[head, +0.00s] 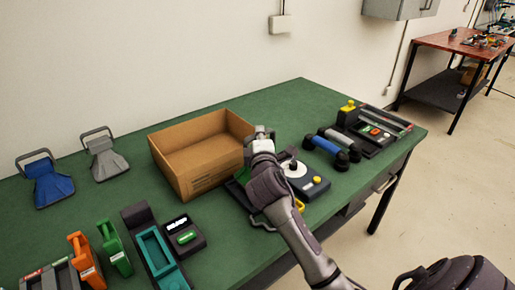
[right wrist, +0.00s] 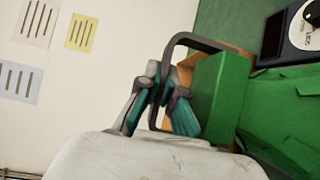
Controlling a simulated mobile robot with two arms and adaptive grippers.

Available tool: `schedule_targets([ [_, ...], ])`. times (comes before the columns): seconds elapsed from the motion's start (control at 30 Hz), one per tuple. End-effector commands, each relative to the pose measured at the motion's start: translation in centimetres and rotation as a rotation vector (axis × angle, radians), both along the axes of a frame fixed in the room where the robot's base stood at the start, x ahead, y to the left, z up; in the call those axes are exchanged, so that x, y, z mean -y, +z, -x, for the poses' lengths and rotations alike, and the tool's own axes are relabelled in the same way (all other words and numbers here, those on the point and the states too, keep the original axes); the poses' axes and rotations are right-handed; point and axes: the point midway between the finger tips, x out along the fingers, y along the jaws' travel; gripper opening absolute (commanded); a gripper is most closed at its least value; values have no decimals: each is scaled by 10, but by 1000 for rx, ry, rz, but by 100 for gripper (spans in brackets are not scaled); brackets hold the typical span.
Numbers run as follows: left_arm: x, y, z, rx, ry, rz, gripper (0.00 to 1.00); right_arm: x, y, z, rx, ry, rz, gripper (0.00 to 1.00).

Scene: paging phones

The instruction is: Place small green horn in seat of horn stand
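The small green horn (right wrist: 214,95) shows large in the right wrist view, with a boxy back, a flared body and a dark grey loop handle (right wrist: 200,42). My right gripper (right wrist: 158,98), with teal finger pads, is closed around one bar of that handle. In the head view my right gripper (head: 262,133) is over the right side of the cardboard box, and my arm hides much of what lies behind it. I cannot tell for certain which item is the horn stand. My left gripper is not in view.
The cardboard box (head: 180,172) stands mid-table. A black device with a white disc (head: 294,169) lies right of my arm. Blue (head: 50,188) and grey (head: 107,163) horns stand at the back left. Orange and green handled items and a teal tray (head: 155,251) fill the front left.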

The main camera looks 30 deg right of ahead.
Motion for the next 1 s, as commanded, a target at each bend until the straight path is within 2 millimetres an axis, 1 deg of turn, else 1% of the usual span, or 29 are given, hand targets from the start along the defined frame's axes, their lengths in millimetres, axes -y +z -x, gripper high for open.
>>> schedule_targets([
  [0.03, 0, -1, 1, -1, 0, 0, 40, -1, -1, -5, 4, 0, 1, 0],
  [0.17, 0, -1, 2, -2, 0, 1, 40, -2, -6, -9, 3, 1, 1, 0],
  [0.27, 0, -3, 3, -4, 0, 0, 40, -2, -17, -9, 0, 1, 1, 0],
  [0.4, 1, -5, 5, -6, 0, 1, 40, -3, -38, -8, 0, 1, 1, 0],
  [0.47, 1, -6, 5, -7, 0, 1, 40, -3, -44, -9, 0, 2, 2, 0],
  [0.7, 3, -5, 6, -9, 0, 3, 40, -2, -44, -8, 3, 2, 1, 0],
  [0.83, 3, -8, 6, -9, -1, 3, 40, -2, -48, -8, 3, 2, 1, 0],
  [0.9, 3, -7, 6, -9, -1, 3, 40, -2, -48, -8, 0, 1, 1, 15],
  [1.0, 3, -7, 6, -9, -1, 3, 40, -2, -48, -8, 0, 1, 1, 31],
])
